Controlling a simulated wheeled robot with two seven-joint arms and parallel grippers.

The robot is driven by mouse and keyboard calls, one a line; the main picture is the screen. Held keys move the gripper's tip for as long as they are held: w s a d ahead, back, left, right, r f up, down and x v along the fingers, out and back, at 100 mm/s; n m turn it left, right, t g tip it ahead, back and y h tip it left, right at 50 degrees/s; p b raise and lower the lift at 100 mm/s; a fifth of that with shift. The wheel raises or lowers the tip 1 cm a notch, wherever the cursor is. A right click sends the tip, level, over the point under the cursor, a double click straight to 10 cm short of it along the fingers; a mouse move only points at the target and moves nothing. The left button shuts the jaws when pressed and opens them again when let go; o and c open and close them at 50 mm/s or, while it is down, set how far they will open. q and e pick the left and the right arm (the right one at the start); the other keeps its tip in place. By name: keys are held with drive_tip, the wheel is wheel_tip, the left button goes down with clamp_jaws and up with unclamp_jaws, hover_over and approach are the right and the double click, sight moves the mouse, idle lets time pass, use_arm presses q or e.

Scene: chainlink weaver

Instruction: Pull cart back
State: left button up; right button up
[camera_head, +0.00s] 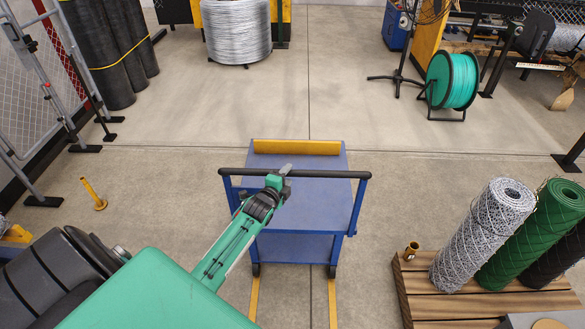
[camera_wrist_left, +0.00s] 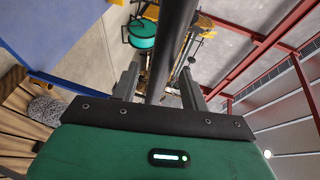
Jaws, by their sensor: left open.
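The blue cart (camera_head: 315,205) stands in the middle of the floor, with an upper deck, a lower shelf and a black handle bar (camera_head: 325,174) across its near side. My left gripper (camera_head: 281,180) is at the handle, a little left of the cart's middle. In the left wrist view the dark bar (camera_wrist_left: 175,40) runs between the two spread fingers of my left gripper (camera_wrist_left: 158,85), with a gap visible on each side. The gripper is open. I cannot tell how deep the bar sits between the fingers. My right gripper is not in view.
A yellow block (camera_head: 297,147) lies at the deck's far edge. Two yellow floor lines (camera_head: 333,300) run from under the cart towards me. The floor beyond the cart is clear.

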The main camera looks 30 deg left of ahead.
use_arm(q)
drive_tip(key=shift+p+x, duration=0.4)
drive_tip(key=shift+x, duration=1.95)
clamp_jaws()
